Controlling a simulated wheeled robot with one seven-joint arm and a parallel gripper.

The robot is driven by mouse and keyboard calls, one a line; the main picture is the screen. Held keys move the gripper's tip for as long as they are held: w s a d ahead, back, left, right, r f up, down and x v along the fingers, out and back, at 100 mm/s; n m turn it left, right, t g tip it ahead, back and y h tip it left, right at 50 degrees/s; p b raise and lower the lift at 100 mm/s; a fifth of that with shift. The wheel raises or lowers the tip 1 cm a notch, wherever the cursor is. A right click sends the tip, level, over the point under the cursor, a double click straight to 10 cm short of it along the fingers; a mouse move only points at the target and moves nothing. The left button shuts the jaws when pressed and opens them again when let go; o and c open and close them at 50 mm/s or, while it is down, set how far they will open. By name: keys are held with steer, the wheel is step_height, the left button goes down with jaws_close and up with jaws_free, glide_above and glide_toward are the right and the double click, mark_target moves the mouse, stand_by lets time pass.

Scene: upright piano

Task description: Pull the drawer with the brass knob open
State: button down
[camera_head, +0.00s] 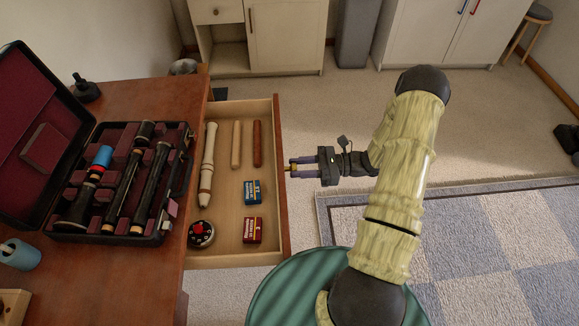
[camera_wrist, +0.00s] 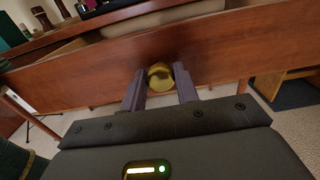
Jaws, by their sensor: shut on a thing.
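The drawer (camera_head: 232,258) stands pulled out from the right side of the wooden desk, its inside in plain view. Its reddish-brown front (camera_head: 283,215) also shows across the wrist view (camera_wrist: 100,70). The round brass knob (camera_wrist: 160,76) sits on that front between my two purple fingers. My gripper (camera_head: 291,168) reaches the drawer front from the right and is shut on the knob. In the wrist view my gripper (camera_wrist: 160,88) has one finger on each side of the knob. The knob is small and partly hidden in the head view.
The drawer holds a cream recorder (camera_head: 208,165), two sticks, a blue box (camera_head: 252,192), a red box (camera_head: 252,230) and a round tin (camera_head: 201,234). An open clarinet case (camera_head: 100,238) lies on the desk (camera_head: 130,285). Carpet (camera_head: 310,120) is clear beyond the drawer.

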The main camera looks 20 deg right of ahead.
steer(key=shift+w+a+r, duration=0.1)
steer(key=shift+w+r, duration=0.1)
steer(key=shift+w, duration=0.05)
steer(key=c, duration=1.1)
jaws_free()
steer(key=shift+f, duration=0.1)
steer(key=shift+o, duration=0.2)
steer(key=shift+a, duration=0.1)
steer(key=shift+w+f, duration=0.1)
steer(key=s+d, duration=0.3)
steer(key=d, duration=1.4)
steer(key=shift+s+p, duration=0.15)
steer(key=shift+p, duration=0.2)
